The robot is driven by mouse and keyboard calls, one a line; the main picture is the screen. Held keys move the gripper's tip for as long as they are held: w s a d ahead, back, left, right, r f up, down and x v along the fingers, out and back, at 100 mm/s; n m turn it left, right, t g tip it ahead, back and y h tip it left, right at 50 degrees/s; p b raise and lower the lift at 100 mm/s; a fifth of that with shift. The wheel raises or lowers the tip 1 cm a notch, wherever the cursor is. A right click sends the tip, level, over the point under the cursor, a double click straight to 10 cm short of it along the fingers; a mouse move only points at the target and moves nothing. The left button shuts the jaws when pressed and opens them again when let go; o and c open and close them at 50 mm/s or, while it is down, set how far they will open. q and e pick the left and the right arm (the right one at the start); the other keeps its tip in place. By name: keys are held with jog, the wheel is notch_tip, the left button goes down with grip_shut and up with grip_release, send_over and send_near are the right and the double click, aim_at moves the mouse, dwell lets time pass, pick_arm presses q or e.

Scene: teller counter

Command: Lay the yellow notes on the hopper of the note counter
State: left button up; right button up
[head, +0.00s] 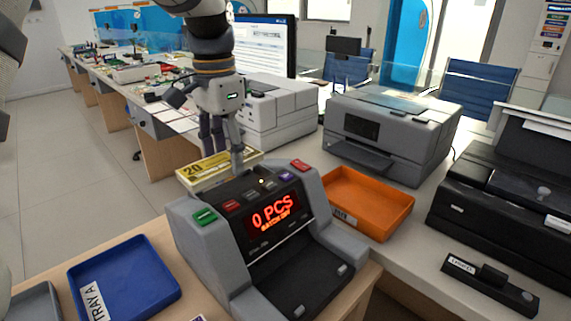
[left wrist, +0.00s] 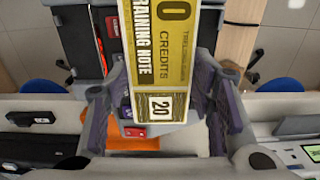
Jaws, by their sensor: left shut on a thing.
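The yellow notes (head: 203,172), a flat stack marked 20, are held by my left gripper (head: 228,158) at the top back edge of the note counter (head: 190,226). In the left wrist view the notes (left wrist: 158,60) lie between the two fingers of the left gripper (left wrist: 160,105), with the long side pointing away. The counter's display reads 0 PCS. Its hopper is mostly hidden behind the panel and the notes; I cannot tell whether the notes touch it. My right gripper is not in view.
A blue tray (head: 125,283) labelled Tray A lies left of the counter. An orange tray (head: 372,199) lies to its right. A grey printer (head: 390,128), another grey machine (head: 275,115) and a monitor (head: 268,40) stand behind. A black machine (head: 510,195) is at the right.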

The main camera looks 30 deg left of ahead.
pick_arm(q)
jog(key=w+f, duration=0.1)
jog(key=w+a+f, duration=0.1)
jog(key=f, duration=0.1)
jog(key=w+a+f+b, duration=0.1)
jog(key=w+f, duration=0.1)
jog(key=shift+f, duration=0.2)
jog(key=shift+w+a+f, duration=0.2)
jog(key=shift+w+f, duration=0.15)
jog(key=shift+w, duration=0.1)
jog(key=shift+w+a+f, duration=0.1)
jog(key=shift+w+f, duration=0.05)
jog(key=shift+f, duration=0.8)
jog(key=shift+w+a+f, duration=0.1)
jog(key=shift+w+f, duration=0.05)
jog(key=shift+f, duration=0.75)
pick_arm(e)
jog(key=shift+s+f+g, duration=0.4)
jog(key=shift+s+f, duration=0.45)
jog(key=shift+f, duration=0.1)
pick_arm(q)
jog(key=shift+f, duration=0.15)
jog(key=o, duration=1.1)
jog(key=shift+o, duration=0.2)
notch_tip(320, 180, up, 12)
